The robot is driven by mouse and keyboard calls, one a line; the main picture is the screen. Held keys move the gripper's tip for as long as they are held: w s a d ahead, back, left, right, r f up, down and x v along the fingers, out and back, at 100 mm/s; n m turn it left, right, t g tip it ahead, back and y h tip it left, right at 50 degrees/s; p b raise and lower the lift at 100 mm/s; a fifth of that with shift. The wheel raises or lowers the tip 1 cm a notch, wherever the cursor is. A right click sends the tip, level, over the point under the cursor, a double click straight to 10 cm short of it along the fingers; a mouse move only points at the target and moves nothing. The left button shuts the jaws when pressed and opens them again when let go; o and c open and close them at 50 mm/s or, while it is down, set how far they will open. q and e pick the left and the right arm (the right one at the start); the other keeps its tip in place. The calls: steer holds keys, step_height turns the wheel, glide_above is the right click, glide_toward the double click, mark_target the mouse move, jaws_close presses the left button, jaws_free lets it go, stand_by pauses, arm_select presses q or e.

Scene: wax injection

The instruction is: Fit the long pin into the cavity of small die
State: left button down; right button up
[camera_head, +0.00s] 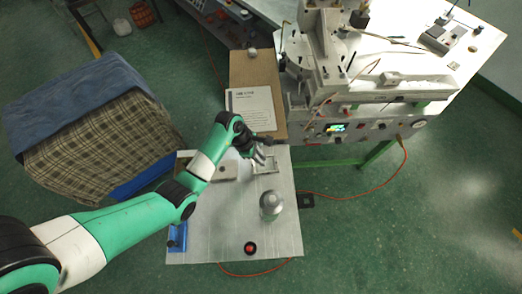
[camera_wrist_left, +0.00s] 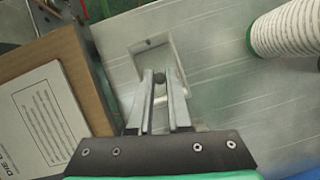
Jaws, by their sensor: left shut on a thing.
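My left gripper (camera_head: 260,156) is over the table, at the edge of a pale, frame-like die (camera_head: 266,167) with a rectangular recess. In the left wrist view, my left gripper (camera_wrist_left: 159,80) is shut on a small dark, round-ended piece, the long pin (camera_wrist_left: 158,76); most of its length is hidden. The die (camera_wrist_left: 139,49) lies just beyond the fingertips, with a small dark hole inside its recess. The pin appears over the near part of the recess; I cannot tell if it touches. A grey block (camera_head: 227,172) lies left of the die. My right gripper is not in view.
A silvery rounded object (camera_head: 270,203), a red button (camera_head: 250,247) and a blue item (camera_head: 177,237) stand on the grey table (camera_head: 215,225). A brown board (camera_head: 252,68) with a printed sheet (camera_head: 251,109) lies behind. The injection machine (camera_head: 360,122) stands right of the board.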

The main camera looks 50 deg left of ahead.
arm_select(q)
steer(key=shift+p, duration=0.3)
steer(key=shift+f+b, duration=0.65)
steer(key=shift+f, duration=0.3)
steer(key=c, duration=0.8)
jaws_free()
steer(key=shift+o, duration=0.2)
steer(key=p+v, duration=0.3)
steer(key=v, duration=0.8)
steer(key=shift+a+r, duration=0.2)
steer(key=shift+r, duration=0.1)
